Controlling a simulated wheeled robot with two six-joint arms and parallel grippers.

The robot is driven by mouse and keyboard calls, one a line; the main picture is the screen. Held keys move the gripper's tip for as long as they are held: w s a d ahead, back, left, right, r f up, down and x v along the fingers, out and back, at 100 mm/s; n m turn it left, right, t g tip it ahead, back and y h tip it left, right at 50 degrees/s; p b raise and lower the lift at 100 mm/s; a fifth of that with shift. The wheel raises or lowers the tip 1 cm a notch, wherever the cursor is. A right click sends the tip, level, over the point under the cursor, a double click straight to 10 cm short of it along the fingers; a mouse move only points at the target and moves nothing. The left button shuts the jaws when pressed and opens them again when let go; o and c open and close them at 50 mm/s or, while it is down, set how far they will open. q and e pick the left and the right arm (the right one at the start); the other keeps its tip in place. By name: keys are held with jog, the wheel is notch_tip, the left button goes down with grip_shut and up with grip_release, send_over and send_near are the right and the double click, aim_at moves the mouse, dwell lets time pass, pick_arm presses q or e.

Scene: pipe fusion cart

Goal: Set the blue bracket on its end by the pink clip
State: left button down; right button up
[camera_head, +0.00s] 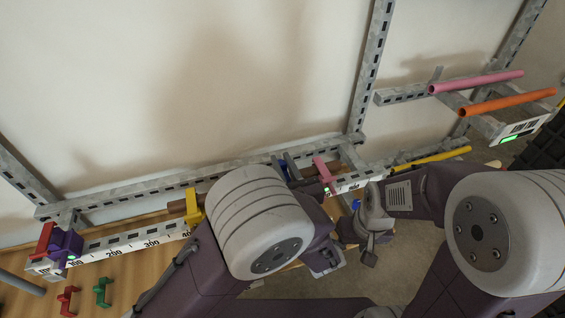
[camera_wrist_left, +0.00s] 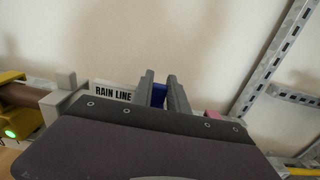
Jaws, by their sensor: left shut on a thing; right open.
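The blue bracket (camera_wrist_left: 158,95) shows between the two grey fingers of my left gripper (camera_wrist_left: 160,86) in the left wrist view. The fingers are shut on it and hide much of it. In the head view the left gripper (camera_head: 288,165) is at the rail, just left of the pink clip (camera_head: 322,172), and a bit of blue shows at its fingers. The pink clip also shows in the wrist view (camera_wrist_left: 213,113), right of the fingers and apart from them. I cannot tell whether the bracket touches the rail. My right gripper (camera_head: 368,247) is open and empty, below the rail.
A scaled rail (camera_head: 130,238) carries a yellow clip (camera_head: 193,208) and a purple clip (camera_head: 66,245). Red (camera_head: 67,299) and green (camera_head: 102,291) brackets lie on the wooden top. Pink (camera_head: 478,82) and orange (camera_head: 507,101) pipes rest on a rack at right. A RAIN LINE label (camera_wrist_left: 113,92) stands behind.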

pick_arm(q)
jog(key=shift+f, duration=0.45)
dwell(1.0)
jog(key=c, duration=1.2)
grip_release()
